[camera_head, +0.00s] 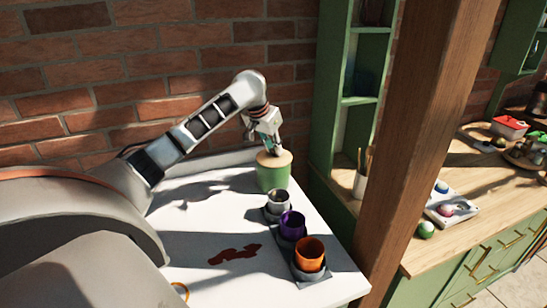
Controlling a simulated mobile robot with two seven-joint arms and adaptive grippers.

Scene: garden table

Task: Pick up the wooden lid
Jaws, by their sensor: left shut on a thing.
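The wooden lid (273,158) is a light round disc that sits on top of a green pot (272,180) at the back right of the white table. My left gripper (271,150) points down over the lid and is shut on it. The part it grips is hidden by the gripper. I cannot tell whether the lid is lifted at all; it looks in contact with the pot's rim. My right gripper is not in view.
A grey cup (279,203), a purple cup (292,225) and an orange cup (309,254) stand in a row in front of the pot. A red-brown stain (235,254) marks the white table (205,222). A wooden post (425,130) and green shelf (352,80) stand to the right.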

